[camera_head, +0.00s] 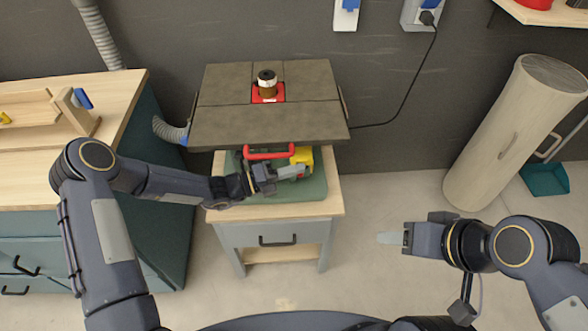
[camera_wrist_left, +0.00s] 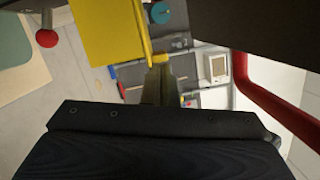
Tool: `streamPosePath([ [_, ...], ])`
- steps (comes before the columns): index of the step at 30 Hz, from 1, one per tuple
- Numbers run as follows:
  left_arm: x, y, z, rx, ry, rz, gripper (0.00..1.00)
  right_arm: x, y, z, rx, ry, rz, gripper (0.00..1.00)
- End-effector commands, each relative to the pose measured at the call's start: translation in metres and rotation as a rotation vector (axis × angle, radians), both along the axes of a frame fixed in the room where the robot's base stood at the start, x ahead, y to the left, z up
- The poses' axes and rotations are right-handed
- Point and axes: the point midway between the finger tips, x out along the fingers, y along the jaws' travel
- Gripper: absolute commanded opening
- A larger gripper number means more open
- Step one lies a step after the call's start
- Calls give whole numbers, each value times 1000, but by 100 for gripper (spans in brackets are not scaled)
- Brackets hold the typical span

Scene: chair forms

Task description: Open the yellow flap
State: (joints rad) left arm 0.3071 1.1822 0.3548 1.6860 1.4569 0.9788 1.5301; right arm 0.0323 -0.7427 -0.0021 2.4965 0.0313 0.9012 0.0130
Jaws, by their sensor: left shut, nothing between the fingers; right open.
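The yellow flap (camera_head: 302,156) is on the machine under the dark table top, next to the red handle (camera_head: 268,153). In the left wrist view the yellow flap (camera_wrist_left: 103,32) is a flat panel at the upper left. My left gripper (camera_head: 302,171) is shut and empty, just in front of the flap. In the left wrist view its fingertips (camera_wrist_left: 159,62) are at the flap's right edge; I cannot tell whether they touch. My right gripper (camera_head: 390,239) is open and empty over the floor at the right. My left gripper hides part of the machine's front.
The dark table top (camera_head: 240,126) overhangs the flap closely. The machine stands on a wooden-topped cabinet (camera_head: 334,199). In the left wrist view the red handle (camera_wrist_left: 268,98) is close on the right.

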Motion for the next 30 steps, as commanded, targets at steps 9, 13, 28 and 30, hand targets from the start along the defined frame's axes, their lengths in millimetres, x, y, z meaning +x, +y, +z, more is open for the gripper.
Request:
streamPosePath([
  [9, -7, 36, -4, 1, 0, 4, 0, 0, 0, -7, 0, 0, 0, 51],
  [13, -13, 57, -5, 1, 0, 3, 0, 0, 0, -10, 0, 0, 0, 51],
  [28, -18, 76, -6, 0, 0, 0, 0, 0, 0, -11, 0, 0, 0, 51],
  [30, -18, 76, -6, 1, 0, 0, 0, 0, 0, -11, 0, 0, 0, 51],
])
